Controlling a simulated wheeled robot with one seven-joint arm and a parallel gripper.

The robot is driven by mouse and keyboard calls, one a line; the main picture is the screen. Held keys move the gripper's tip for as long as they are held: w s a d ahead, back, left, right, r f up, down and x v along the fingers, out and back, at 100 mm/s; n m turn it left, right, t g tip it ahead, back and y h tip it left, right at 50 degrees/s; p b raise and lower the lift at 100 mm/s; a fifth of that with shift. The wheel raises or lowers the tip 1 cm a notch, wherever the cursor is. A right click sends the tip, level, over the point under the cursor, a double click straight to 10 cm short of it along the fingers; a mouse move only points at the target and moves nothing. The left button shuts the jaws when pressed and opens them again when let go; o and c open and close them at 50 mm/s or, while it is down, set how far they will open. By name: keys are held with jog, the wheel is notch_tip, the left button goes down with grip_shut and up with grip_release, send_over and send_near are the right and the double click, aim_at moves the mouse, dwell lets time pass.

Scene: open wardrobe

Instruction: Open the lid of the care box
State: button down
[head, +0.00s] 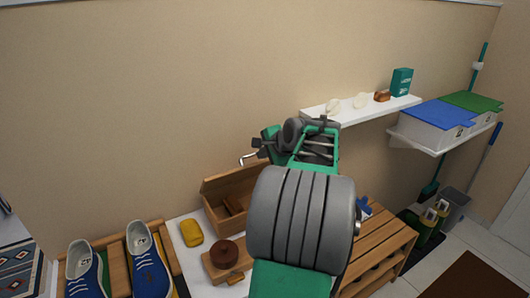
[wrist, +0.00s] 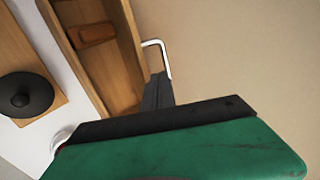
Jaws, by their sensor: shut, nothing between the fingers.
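The care box (head: 214,221) is a wooden box on the white surface against the wall. It stands open, with its lid (head: 222,180) raised at the back and a brown block inside. The wrist view shows the box's inside (wrist: 110,62) and the brown block in it. My gripper (head: 245,160) is above and right of the box in the head view, ending in a thin silver hooked tip. The tip (wrist: 155,45) shows beside the box's wooden edge in the wrist view. It is shut and empty. I cannot tell whether it touches the lid. My arm hides the box's right side.
A yellow sponge (head: 191,232) and a round dark brown item on a wooden board (head: 222,276) lie near the box. Blue shoes (head: 148,262) stand at left. A white shelf (head: 350,112) with small items is above right. A slatted bench (head: 378,242) is at right.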

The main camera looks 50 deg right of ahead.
jog(key=x, duration=0.5)
jog(key=shift+p, duration=0.4)
jog(key=shift+w+d+r+p, duration=0.1)
jog(key=shift+w+r+p, duration=0.1)
jog(key=shift+w+p, duration=0.1)
jog(key=shift+w+d+r+p, duration=0.2)
jog(key=shift+w+p, duration=0.05)
jog(key=shift+w, duration=0.35)
jog(key=shift+w+d+r+p, duration=0.2)
jog(key=shift+w+p, duration=0.1)
jog(key=shift+w, duration=0.35)
jog(key=shift+w+d+r+p, duration=0.2)
jog(key=shift+w+p, duration=0.05)
jog(key=shift+w, duration=0.35)
